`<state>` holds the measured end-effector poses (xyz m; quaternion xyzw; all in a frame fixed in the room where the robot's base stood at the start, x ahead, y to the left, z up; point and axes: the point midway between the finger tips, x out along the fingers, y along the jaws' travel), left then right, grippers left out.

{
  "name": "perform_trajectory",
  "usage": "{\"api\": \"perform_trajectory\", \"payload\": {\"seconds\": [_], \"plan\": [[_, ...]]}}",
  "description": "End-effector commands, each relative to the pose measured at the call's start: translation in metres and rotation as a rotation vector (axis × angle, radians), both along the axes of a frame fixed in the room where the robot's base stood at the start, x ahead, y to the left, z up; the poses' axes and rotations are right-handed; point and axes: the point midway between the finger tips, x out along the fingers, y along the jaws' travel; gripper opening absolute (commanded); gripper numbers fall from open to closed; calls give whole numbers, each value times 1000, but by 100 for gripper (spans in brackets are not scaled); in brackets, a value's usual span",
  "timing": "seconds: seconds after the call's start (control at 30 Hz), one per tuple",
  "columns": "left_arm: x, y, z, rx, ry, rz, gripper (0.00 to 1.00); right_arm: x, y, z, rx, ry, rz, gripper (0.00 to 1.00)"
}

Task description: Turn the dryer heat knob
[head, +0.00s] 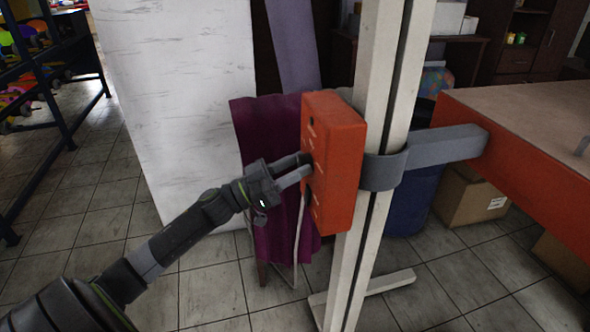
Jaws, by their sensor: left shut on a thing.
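An orange box (341,160), which looks like the dryer's control box, is clamped to a pale upright post. The knob's setting cannot be read. My right gripper is not in view.
The pale post (377,120) stands on a floor foot (385,283). A grey bracket (440,150) joins it to an orange-edged table (520,165) at right. Purple cloth (270,215) hangs behind the box. A white panel (175,100) and dark shelf rack (45,85) stand left.

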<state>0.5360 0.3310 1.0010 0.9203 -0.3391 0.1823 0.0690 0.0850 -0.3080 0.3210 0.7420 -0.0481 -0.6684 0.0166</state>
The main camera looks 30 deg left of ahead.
Motion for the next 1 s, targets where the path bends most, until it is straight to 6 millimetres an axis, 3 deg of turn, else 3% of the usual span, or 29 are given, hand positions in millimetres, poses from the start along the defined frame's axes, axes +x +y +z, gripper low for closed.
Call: {"api": "perform_trajectory", "payload": {"seconds": [0.37, 0.7, 1.0], "plan": [[1, 2, -2, 271, -231, 0, 14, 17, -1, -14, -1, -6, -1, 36], [2, 2, -1, 484, -413, 0, 14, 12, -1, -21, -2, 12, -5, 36], [2, 2, 0, 594, -507, -1, 14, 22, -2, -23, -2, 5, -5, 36]]}}
